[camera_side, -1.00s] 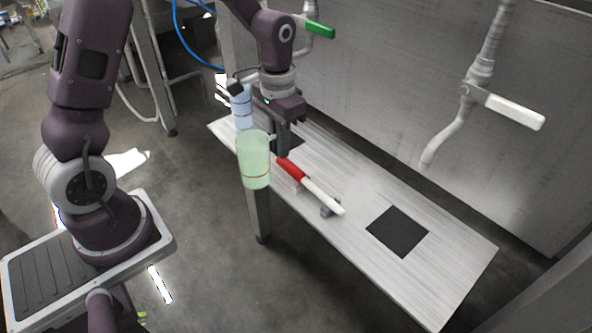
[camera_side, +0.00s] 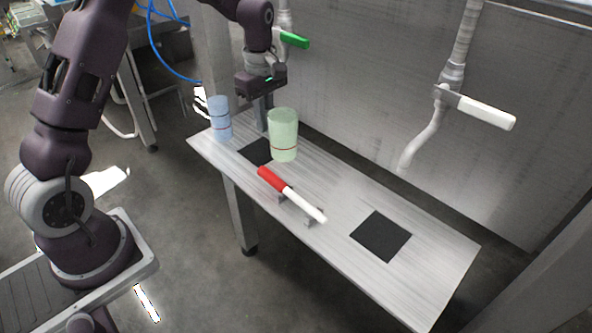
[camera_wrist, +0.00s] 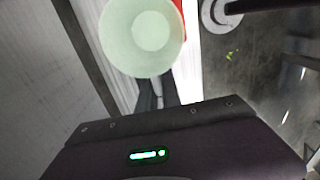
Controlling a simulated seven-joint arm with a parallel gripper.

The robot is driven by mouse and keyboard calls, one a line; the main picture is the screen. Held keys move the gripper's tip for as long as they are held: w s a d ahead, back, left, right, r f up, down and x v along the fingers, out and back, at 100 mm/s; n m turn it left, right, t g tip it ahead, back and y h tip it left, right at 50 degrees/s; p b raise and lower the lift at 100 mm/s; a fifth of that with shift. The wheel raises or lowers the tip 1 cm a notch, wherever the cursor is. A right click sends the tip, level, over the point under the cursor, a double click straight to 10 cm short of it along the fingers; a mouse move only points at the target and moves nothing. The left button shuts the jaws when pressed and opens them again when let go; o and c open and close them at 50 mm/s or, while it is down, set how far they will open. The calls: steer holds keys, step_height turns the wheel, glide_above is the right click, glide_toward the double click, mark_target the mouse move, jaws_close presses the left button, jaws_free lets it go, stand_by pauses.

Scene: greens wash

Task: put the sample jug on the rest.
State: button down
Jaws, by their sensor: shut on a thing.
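A pale green jug (camera_side: 283,137), with a thin red line around it, is upright beside my gripper's fingers (camera_side: 262,126), which are shut on its near side. It is over the back left part of the bench; I cannot tell how high. The wrist view looks down into the open green jug (camera_wrist: 120,40), just beyond the fingertips (camera_wrist: 153,98). A blue jug (camera_side: 220,119) stands at the bench's left end. A black square (camera_side: 254,151) lies at the left of the bench and another black square (camera_side: 380,236) at the right. Which one is the rest is not marked.
A red and white rod (camera_side: 291,194) lies across small grey supports along the bench's front edge. A white-handled pipe valve (camera_side: 486,111) and a green-handled valve (camera_side: 293,39) stand out from the back wall. The bench (camera_side: 432,262) is bare around the right square.

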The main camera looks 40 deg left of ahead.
step_height(320, 180, down, 8)
steer(key=c, duration=1.5)
jaws_free()
steer(key=shift+c, duration=0.2)
steer(key=shift+r, duration=0.1)
steer(key=r, duration=1.2)
steer(key=shift+d+r, duration=0.2)
steer(key=s+d+r+m+t, duration=0.3)
steer(key=s+d+r+m, duration=0.55)
steer(key=s+r, duration=0.5)
steer(key=s+d+m+t, duration=0.1)
steer(key=s+d+m, duration=0.2)
steer(key=s+m, duration=0.3)
steer(key=s, duration=0.3)
steer(key=shift+s+t, duration=0.3)
steer(key=shift+o, duration=0.4)
steer(key=s+m, duration=0.1)
steer(key=s+f+m, duration=0.1)
steer(key=s, duration=0.1)
steer(key=s+d+f+m+t, duration=0.1)
steer(key=s, duration=0.1)
steer(key=shift+s+m, duration=0.1)
steer(key=shift+m, duration=0.25)
